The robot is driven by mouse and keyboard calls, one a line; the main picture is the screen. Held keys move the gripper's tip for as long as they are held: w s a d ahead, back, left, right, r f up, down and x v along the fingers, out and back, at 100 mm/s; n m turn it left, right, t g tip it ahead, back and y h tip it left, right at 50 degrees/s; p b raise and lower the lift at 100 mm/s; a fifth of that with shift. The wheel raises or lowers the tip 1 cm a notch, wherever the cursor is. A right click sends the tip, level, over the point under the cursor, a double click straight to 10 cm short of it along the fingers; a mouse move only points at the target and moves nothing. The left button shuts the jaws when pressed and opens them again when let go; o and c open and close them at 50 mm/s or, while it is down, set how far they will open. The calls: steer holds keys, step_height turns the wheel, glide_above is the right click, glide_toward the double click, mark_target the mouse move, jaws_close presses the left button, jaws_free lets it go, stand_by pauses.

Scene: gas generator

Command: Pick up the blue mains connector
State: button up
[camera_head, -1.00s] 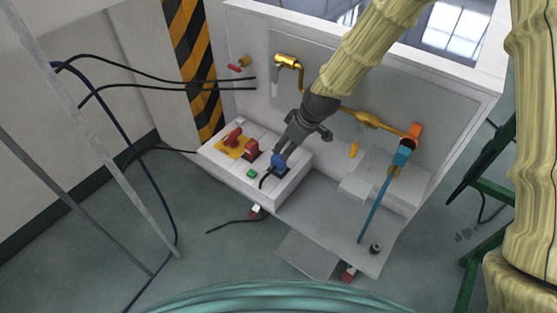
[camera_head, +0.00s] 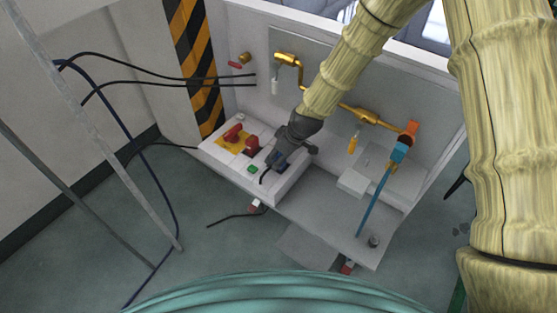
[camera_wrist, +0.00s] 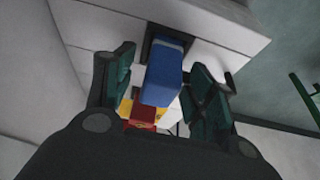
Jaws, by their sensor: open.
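The blue mains connector (camera_wrist: 163,76) sits at the white control box (camera_head: 285,190); its black cable hangs down the box front in the head view. In the wrist view it stands between the two fingers of my gripper (camera_wrist: 163,85), with a gap on each side. My gripper also shows in the head view (camera_head: 277,158), right over the connector and hiding most of it. The fingers are open and do not visibly touch the connector.
Red switches (camera_head: 233,133) and a green button (camera_head: 252,169) are on the same box. Black cables cross at the left.

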steer(key=shift+w+a+f, duration=0.15)
steer(key=shift+a+f, duration=0.05)
steer(key=shift+f, duration=0.35)
steer(key=c, duration=1.2)
steer(key=shift+r, duration=0.1)
